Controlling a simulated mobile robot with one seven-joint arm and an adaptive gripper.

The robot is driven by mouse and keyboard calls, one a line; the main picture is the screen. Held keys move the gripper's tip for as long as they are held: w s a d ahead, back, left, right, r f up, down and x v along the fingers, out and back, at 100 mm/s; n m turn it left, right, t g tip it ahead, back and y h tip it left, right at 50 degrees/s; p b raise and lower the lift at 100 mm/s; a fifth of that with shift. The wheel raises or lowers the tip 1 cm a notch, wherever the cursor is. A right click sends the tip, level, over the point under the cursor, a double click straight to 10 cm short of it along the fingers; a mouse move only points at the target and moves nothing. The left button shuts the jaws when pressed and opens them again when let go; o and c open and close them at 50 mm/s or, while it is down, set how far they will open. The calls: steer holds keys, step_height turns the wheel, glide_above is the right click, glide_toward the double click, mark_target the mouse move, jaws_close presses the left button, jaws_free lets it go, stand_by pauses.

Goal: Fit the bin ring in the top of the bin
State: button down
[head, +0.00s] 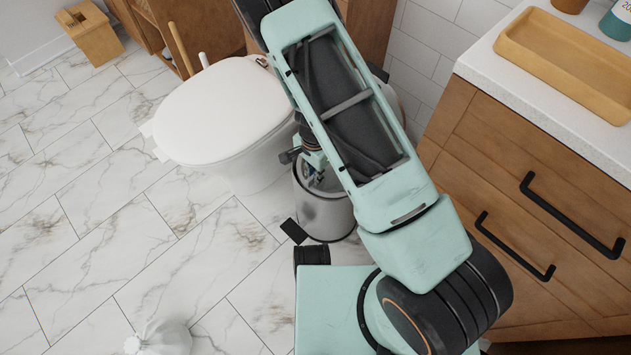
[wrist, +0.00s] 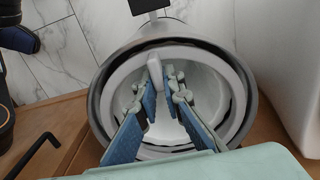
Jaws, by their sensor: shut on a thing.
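The bin (head: 325,213) is a grey cylinder on the floor beside the toilet, with a dark pedal in front. Its round rim also shows in the wrist view (wrist: 96,112). The bin ring (wrist: 113,84) is a pale hoop within the bin's mouth, with a dark gap between it and the outer rim. Whether it is seated or level, I cannot tell. My gripper (wrist: 160,76) points down over the bin, its blue-padded fingers close around a pale upright piece that appears to be part of the ring. In the head view my arm hides most of the ring.
The toilet (head: 220,105) stands close to the bin's left. A wooden vanity (head: 530,190) with black handles is on the right, bearing a tan tray (head: 560,66). A white bag-like object (head: 160,338) lies on the floor at lower left. The left marble floor is mostly clear.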

steer(key=shift+f+b, duration=0.4)
steer(key=shift+f, duration=1.05)
steer(key=shift+f, duration=0.1)
steer(key=c, duration=2)
jaws_free()
steer(key=shift+c, duration=0.2)
step_height(320, 180, up, 12)
steer(key=p, duration=0.4)
steer(key=shift+p, duration=0.3)
